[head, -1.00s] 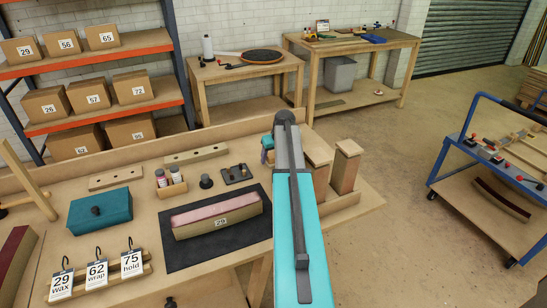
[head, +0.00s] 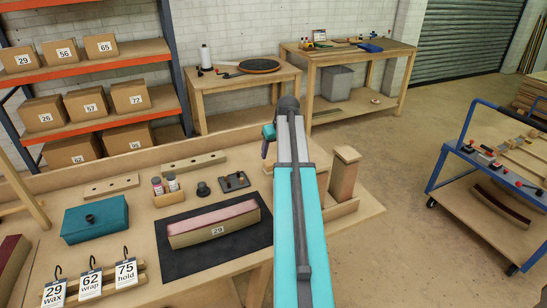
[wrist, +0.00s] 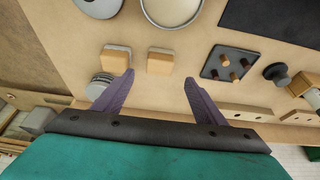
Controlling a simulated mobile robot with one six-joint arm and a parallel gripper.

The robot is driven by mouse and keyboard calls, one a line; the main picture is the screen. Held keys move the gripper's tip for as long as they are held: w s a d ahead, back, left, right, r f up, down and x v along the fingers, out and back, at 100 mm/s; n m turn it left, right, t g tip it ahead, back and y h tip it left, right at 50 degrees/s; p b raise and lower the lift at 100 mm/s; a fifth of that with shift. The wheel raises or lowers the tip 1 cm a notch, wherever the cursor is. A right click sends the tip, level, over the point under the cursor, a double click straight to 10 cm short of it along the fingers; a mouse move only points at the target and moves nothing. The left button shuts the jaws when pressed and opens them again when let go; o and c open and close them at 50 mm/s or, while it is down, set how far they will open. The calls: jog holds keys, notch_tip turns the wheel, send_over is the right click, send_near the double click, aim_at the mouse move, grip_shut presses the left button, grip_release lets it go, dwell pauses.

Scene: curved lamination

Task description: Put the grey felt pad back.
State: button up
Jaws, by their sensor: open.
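My gripper (wrist: 150,92) is open and empty over the bench, its two purple fingers spread apart. In the head view it shows small beside my arm (head: 268,140). In the wrist view, two small tan blocks with pale grey layers, a left one (wrist: 116,58) and a right one (wrist: 160,61), lie just beyond the fingertips. A stack of grey discs (wrist: 99,86) stands by the left finger. A grey round piece (wrist: 100,5) is cut off by the top edge. I cannot tell which of these is the felt pad. My arm hides this area in the head view.
A dark peg plate (wrist: 230,64) and a black knob (wrist: 277,74) lie to the right in the wrist view. A pale round piece with a metallic rim (wrist: 172,10) is at the top.

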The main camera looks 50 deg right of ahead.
jog(key=shift+v, duration=1.15)
